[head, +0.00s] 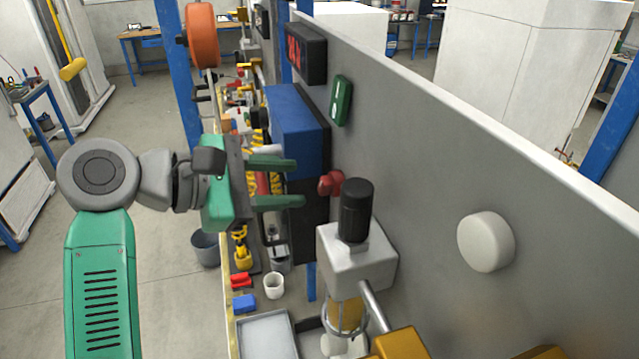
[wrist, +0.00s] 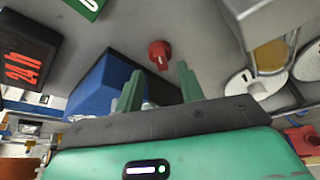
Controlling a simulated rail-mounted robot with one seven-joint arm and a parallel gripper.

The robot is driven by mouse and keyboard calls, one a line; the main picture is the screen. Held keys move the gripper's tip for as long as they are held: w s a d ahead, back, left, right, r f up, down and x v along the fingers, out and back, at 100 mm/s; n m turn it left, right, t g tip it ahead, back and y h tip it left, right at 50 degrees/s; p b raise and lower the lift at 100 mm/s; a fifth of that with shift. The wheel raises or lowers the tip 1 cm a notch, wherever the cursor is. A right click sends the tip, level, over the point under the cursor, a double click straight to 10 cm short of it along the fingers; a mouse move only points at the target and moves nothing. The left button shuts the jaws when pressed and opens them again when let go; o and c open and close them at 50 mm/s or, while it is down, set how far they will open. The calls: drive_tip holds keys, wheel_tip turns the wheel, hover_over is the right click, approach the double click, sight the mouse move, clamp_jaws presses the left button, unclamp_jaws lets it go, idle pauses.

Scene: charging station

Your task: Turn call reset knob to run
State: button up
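A red knob (head: 331,183) sticks out from the grey wall panel (head: 400,150), in front of my fingertips. In the wrist view the red knob (wrist: 160,54) is just beyond and between the fingertips, with its raised grip ridge facing me. No label or run mark is readable beside it. My gripper (head: 299,183) is green, with its two fingers apart and nothing between them. The fingertips also show in the wrist view (wrist: 160,71). They point at the knob and appear to stop short of it.
A blue box (head: 297,135) is close beside the fingers. A grey machine head with a black cylinder (head: 356,210) stands right of the knob. A green sign (head: 341,100), a red-digit display (head: 306,53) and a white round disc (head: 486,242) are on the panel.

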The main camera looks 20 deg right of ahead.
sight(321, 184)
drive_tip(key=x, duration=0.5)
clamp_jaws()
